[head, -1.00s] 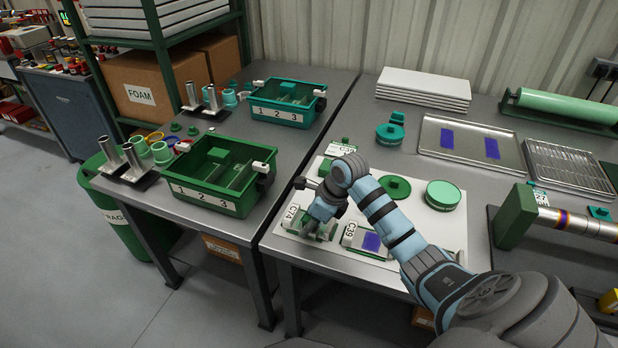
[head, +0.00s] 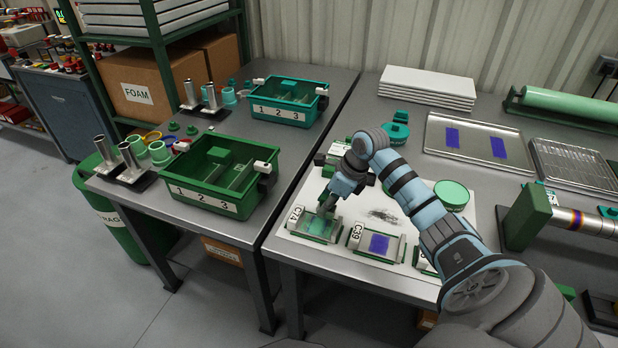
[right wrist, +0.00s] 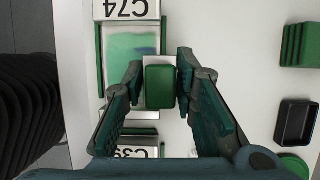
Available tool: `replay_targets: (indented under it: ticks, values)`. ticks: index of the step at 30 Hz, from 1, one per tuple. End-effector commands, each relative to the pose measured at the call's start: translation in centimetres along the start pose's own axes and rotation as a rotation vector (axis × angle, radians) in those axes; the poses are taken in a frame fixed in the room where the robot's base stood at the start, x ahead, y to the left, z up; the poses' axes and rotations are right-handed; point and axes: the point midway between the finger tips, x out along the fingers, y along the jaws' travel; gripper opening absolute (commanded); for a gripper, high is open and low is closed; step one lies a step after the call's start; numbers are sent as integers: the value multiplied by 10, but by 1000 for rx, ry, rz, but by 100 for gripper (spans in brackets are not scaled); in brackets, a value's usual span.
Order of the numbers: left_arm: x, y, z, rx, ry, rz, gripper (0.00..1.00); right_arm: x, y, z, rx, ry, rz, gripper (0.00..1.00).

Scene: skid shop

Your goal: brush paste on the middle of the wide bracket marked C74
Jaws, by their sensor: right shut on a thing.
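The wide bracket marked C74 (head: 315,227) lies on the white mat at the front of the right bench. It shows from above in the right wrist view (right wrist: 130,42), with a pale green film across its plate. My right gripper (head: 328,204) is just over the bracket's right part. In the right wrist view its fingers (right wrist: 160,88) are shut on a green block-shaped handle (right wrist: 160,86), which I take for the brush. The brush's lower end is hidden, so I cannot tell whether it touches the plate. My left gripper is not in view.
Bracket C39 (head: 379,244), with a blue patch, lies close beside C74. Another partly hidden bracket lies to its right.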

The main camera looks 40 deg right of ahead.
Motion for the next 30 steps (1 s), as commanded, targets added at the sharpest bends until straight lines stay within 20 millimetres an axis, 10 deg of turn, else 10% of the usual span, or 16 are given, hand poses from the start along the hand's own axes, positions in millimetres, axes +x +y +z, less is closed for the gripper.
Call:
replay_targets:
  ticks: [18, 30]
  values:
    - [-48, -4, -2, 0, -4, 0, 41, -64, -3, 15, 15, -1, -10, 0]
    - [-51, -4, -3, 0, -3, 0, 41, -70, -4, 15, 19, -1, -11, 0]
